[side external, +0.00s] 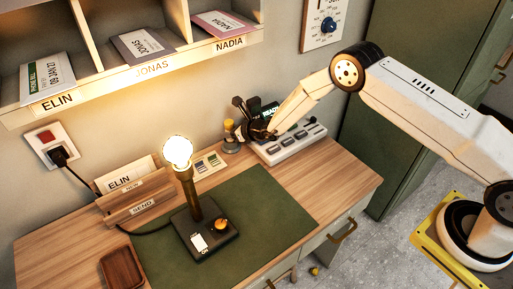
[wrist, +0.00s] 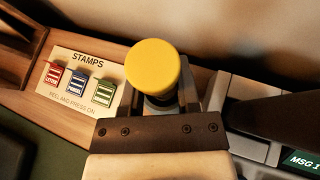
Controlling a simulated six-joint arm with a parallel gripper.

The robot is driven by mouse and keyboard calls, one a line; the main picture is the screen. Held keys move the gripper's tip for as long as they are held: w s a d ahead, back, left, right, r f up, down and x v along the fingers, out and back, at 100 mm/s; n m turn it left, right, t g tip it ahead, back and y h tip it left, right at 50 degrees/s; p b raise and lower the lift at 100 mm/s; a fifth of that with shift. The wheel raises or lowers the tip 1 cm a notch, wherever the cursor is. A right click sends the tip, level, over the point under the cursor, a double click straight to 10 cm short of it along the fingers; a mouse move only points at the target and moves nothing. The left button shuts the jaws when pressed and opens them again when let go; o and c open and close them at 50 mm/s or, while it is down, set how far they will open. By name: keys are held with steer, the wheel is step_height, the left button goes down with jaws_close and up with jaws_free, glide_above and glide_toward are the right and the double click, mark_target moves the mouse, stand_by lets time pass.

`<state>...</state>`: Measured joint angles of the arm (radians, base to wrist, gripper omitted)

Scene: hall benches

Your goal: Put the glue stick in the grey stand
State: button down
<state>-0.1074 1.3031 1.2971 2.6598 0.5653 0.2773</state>
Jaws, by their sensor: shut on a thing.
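The glue stick (side external: 229,125), with a yellow cap, stands about upright at the back of the desk. Its round cap (wrist: 154,67) fills the middle of the wrist view. My gripper (side external: 238,130) reaches it from the right and is shut on it; in the wrist view my fingers (wrist: 160,98) lie on either side below the cap. The small grey stand (side external: 232,146) is directly under the glue stick. The stick's lower end is hidden, so I cannot tell whether it is seated or just above. A dark part below the cap is mostly hidden.
A white desk machine (side external: 290,145) with a lit display (wrist: 302,162) is close on the right. A stamps card (wrist: 85,80) lies to the left. A lit lamp (side external: 180,160) stands on the green mat (side external: 270,205). Shelves (side external: 140,70) hang above.

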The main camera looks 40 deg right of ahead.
steer(key=shift+f, duration=0.1)
steer(key=shift+c, duration=1.6)
jaws_free()
steer(key=shift+v, duration=1.15)
steer(key=v, duration=1)
